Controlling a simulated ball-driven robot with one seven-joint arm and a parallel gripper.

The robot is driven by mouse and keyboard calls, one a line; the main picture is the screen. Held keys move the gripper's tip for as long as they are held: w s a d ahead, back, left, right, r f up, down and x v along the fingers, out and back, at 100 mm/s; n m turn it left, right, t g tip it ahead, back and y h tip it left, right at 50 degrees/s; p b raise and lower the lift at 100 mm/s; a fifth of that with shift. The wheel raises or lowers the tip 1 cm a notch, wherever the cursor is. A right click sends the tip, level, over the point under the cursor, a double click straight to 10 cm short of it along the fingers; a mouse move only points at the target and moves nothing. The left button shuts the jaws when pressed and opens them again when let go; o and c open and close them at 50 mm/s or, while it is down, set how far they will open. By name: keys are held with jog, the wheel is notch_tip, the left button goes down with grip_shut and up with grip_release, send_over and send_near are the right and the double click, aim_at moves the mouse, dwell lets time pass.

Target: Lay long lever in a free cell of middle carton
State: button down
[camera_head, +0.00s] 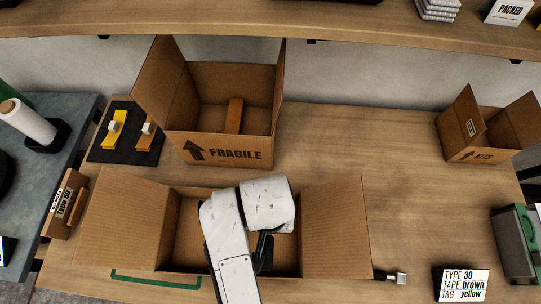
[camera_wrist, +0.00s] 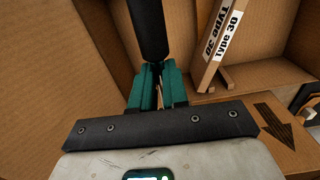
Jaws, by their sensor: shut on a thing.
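My gripper is shut on a black, rounded bar, taken to be the long lever (camera_wrist: 148,30). In the wrist view my gripper's teal fingers (camera_wrist: 156,85) close on its lower end, and it runs to the picture's top edge. In the head view my arm reaches over the front open carton (camera_head: 115,218); the fingertips are hidden there. Behind it stands an open carton marked FRAGILE (camera_head: 240,155), with a wooden strip (camera_head: 234,116) inside. I cannot tell which is the middle carton. The wrist view shows cardboard walls and a wooden board labelled TYPE 30 (camera_wrist: 217,45).
A small KITS carton (camera_head: 476,155) stands at the right. A black mat (camera_head: 103,153) with yellow and orange pieces lies at the left. A wooden TYPE 30 block (camera_head: 63,205) is beside the front carton. A sign (camera_head: 463,285) stands at front right. The table's right middle is clear.

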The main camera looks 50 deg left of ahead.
notch_tip(320, 180, down, 13)
jog(key=shift+s+r, duration=0.1)
dwell(0.4)
jog(key=c, duration=1.1)
grip_release()
notch_tip(320, 180, up, 12)
jog(key=shift+r, duration=0.1)
